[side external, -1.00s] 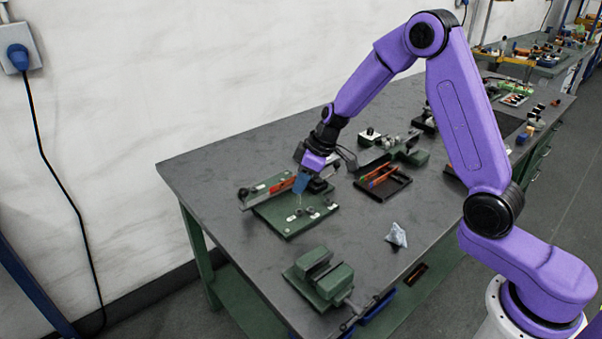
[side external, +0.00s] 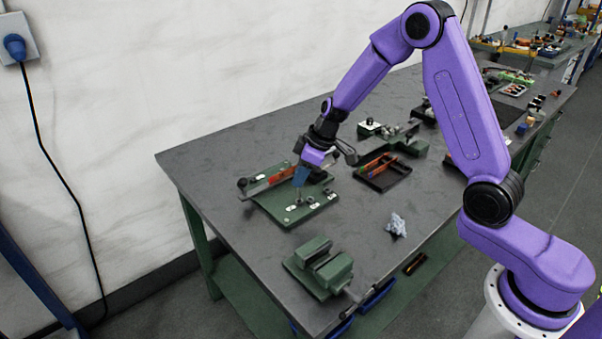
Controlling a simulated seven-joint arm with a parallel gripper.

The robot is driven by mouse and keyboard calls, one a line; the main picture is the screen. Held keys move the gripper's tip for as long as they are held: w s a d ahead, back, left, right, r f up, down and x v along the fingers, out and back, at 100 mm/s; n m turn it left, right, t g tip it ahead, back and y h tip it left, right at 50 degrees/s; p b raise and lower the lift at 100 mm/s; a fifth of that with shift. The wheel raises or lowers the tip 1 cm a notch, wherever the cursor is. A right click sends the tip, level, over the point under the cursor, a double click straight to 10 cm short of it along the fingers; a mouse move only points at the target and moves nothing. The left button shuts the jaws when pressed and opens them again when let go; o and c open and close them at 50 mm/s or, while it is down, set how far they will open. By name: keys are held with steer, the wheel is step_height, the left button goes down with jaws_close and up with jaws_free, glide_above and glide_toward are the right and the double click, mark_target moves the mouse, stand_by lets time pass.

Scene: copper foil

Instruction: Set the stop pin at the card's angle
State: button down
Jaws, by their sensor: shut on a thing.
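A green plate (side external: 287,220) lies on the workbench near the wall edge. It carries several small pale tags and fittings (side external: 312,201) and a long bar (side external: 257,187) with a red-orange part along its far left side. My gripper (side external: 299,184), with blue fingers, points down over the middle of the plate. It is shut on a thin upright pin (side external: 299,193), which shows only as a faint line below the fingertips. I cannot tell whether the pin's lower end touches the plate or sits in a hole. No angle can be read on any card.
A dark tray (side external: 389,181) with coloured pens or tools lies to the right of the plate. A green vise (side external: 320,267) stands in front, a crumpled grey cloth (side external: 396,226) at the right. A green fixture (side external: 408,146) stands behind the tray. Bare bench (side external: 365,265) lies between vise and cloth.

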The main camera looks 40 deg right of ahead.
steer(key=shift+f, duration=1.9)
stand_by(2.4)
steer(key=c, duration=1.3)
jaws_free()
steer(key=shift+r, duration=1.55)
steer(key=o, duration=0.5)
steer(key=shift+r, duration=2)
